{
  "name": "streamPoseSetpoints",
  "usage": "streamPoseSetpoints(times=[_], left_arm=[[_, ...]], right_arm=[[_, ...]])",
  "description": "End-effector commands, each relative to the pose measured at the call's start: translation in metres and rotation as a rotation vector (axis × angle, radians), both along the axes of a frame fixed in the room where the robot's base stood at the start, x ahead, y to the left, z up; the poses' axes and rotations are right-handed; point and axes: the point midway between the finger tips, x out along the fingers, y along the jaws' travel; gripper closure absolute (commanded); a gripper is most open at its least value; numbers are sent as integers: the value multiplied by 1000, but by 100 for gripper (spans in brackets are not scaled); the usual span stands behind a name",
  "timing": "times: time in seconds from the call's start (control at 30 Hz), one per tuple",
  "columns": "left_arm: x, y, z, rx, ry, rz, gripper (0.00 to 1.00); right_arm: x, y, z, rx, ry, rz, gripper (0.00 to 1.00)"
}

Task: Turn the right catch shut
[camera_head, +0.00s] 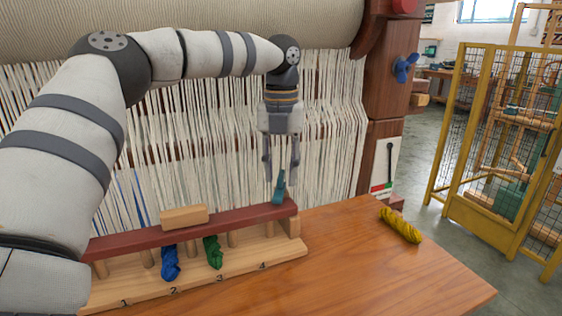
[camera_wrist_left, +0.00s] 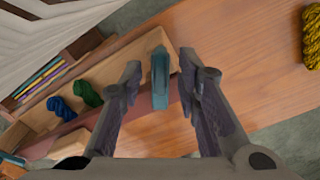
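The right catch (camera_head: 279,190) is a teal lever at the right end of the dark red bar (camera_head: 135,234) across the wooden rack (camera_head: 200,284). It stands up, slightly tilted, in the head view. My left gripper (camera_head: 281,176) points down over it, fingers open. In the left wrist view the catch (camera_wrist_left: 160,78) shows between the two spread fingers, with a gap on each side. A teal piece (camera_wrist_left: 11,159) at the lower left of that view looks like another catch. My right gripper is in neither view.
A blue skein (camera_head: 170,263) and a green skein (camera_head: 213,252) hang in the rack near numbers 2 and 3. A wooden block (camera_head: 184,216) sits on the bar. A yellow skein (camera_head: 401,225) lies on the table (camera_head: 370,270). Loom threads (camera_head: 330,130) hang close behind.

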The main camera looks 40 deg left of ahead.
Motion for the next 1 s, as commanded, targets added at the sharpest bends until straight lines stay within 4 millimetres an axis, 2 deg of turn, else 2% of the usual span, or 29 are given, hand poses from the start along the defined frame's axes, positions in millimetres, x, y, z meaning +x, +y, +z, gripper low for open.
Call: streamPoseSetpoints(times=[0.07, 0.3, 0.43, 0.6, 1.0], left_arm=[[1, 0, 13, 1, -4, 0, 70], [1, -1, 79, 1, -7, 2, 70], [1, -1, 104, 1, -3, 2, 70], [0, -1, 117, 0, -1, 0, 70], [0, 0, 118, -1, -1, 0, 70]], right_arm=[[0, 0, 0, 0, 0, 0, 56], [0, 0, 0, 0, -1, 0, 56], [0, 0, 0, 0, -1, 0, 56], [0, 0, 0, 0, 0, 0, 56], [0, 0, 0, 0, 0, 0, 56]])
